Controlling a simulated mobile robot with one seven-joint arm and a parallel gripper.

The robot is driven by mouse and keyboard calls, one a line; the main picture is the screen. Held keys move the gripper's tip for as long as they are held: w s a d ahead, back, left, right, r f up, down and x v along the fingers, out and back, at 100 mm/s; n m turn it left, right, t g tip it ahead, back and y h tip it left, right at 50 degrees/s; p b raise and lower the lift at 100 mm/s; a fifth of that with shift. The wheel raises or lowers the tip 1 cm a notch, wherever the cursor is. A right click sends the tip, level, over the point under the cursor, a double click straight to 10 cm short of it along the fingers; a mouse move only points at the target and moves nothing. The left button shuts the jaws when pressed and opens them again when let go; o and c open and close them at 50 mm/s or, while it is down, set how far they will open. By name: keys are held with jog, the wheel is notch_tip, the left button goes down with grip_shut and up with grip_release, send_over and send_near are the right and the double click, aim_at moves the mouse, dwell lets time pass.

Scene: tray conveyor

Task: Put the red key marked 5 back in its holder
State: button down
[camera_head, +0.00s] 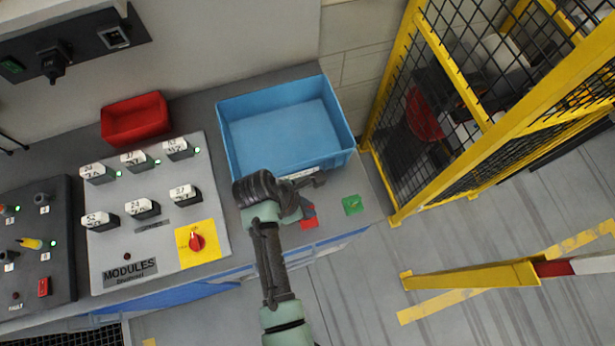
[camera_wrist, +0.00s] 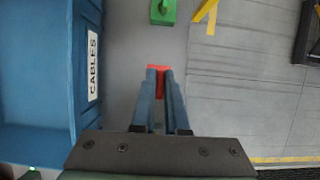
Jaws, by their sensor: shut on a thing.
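My gripper (camera_head: 306,210) is over the front right of the bench, in front of the blue bin. In the wrist view its two blue fingers (camera_wrist: 160,74) point away from the camera, nearly together, shut on the red key (camera_wrist: 160,92), which shows as a narrow red strip between them. A red base (camera_head: 309,223), seemingly the key's holder, shows just below the fingertips; its red edge also shows in the wrist view (camera_wrist: 158,67). The fingers hide most of the key, and its number cannot be read. I cannot tell whether the key touches the holder.
A green block (camera_head: 352,204) stands right of the red base. The blue bin (camera_head: 232,152), labelled CABLES, is close behind my gripper. The MODULES panel (camera_head: 110,230) is left. A yellow mesh fence (camera_head: 440,60) stands right of the bench.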

jog(key=shift+f+b, duration=0.65)
jog(key=shift+f, duration=0.75)
jog(key=shift+p, duration=0.9)
dwell(0.6)
jog(key=shift+f+b, duration=1.15)
jog(key=shift+f, duration=0.6)
jog(key=c, duration=0.8)
grip_release()
jog(key=shift+c, duration=0.2)
jog(key=shift+r, duration=0.1)
jog(key=b+v, duration=0.1)
jog(key=v, duration=1.1)
jog(key=shift+r, duration=0.4)
jog(key=shift+a, duration=0.1)
